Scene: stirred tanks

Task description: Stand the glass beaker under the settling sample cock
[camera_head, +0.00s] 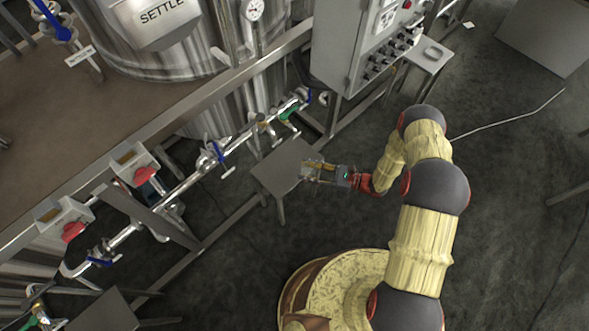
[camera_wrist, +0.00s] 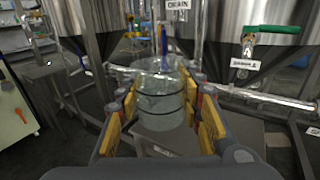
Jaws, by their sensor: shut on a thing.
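My gripper (camera_head: 312,171) is shut on the clear glass beaker (camera_wrist: 160,95), whose wall shows between the yellow finger pads in the wrist view. The beaker looks upright, with dark bands around it. In the head view it is hard to make out at my fingertips, over the right edge of a small grey stand (camera_head: 272,170). I cannot tell whether it touches the stand. A green-handled cock (camera_wrist: 268,30) with a sample label (camera_wrist: 245,63) is right of the beaker in the wrist view. In the head view a green handle (camera_head: 289,113) sits on the pipe below the SETTLE tank (camera_head: 160,40).
A blue-handled valve (camera_head: 219,154) is on the pipe run behind the stand. A control cabinet (camera_head: 350,45) stands at the top, beside a small side table (camera_head: 428,58). A frame rail (camera_head: 240,217) runs low by the stand. Open floor (camera_head: 510,150) lies to the right.

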